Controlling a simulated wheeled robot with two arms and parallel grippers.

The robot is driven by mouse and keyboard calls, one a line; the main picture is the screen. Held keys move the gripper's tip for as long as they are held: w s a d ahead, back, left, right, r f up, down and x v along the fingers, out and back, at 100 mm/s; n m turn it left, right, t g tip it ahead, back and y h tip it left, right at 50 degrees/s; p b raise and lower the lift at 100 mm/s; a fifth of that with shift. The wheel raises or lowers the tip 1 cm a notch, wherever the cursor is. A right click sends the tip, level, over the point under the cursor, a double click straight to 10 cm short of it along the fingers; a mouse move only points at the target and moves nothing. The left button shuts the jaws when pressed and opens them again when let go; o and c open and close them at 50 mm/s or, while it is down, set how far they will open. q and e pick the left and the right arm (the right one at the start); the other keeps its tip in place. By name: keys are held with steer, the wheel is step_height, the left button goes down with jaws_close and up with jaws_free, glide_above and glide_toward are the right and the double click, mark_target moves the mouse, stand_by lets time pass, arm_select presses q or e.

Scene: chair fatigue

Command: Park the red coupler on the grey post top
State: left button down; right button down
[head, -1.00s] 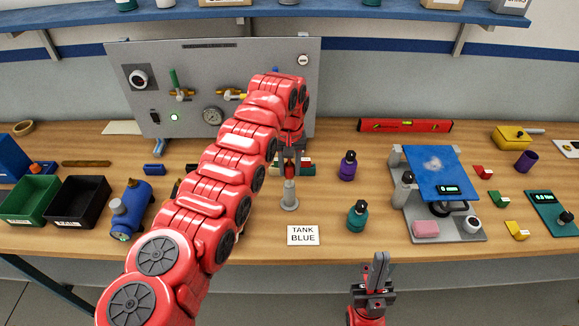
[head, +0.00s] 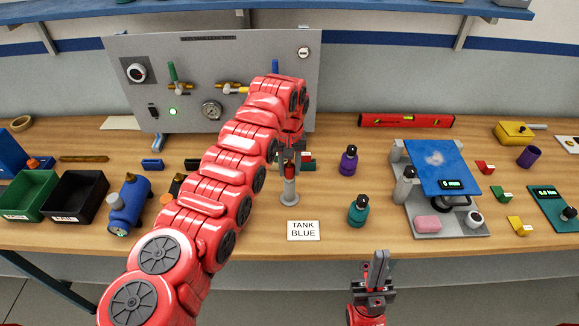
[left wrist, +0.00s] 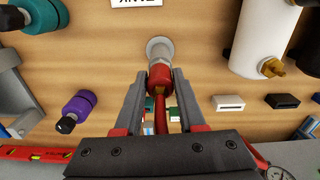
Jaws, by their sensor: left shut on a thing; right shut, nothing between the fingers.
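The red coupler (head: 289,174) is held by my left gripper (head: 290,160), right over the grey post (head: 289,192). In the left wrist view the coupler (left wrist: 160,71) is at the fingertips of my left gripper (left wrist: 162,85) and covers part of the post top (left wrist: 159,48). The coupler looks in line with the post and meets it in both views; I cannot tell whether it is fully seated. A red stem runs back from it between the fingers. My right gripper (head: 378,272) is shut and empty at the front edge of the bench.
A card reading TANK BLUE (head: 303,230) lies in front of the post. A grey panel (head: 240,60) with valves stands behind. A blue tank (head: 129,205) is at the left.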

arm_select(q)
steer(key=shift+f, duration=0.2)
steer(key=shift+c, duration=2.1)
jaws_free()
steer(key=shift+r, duration=0.1)
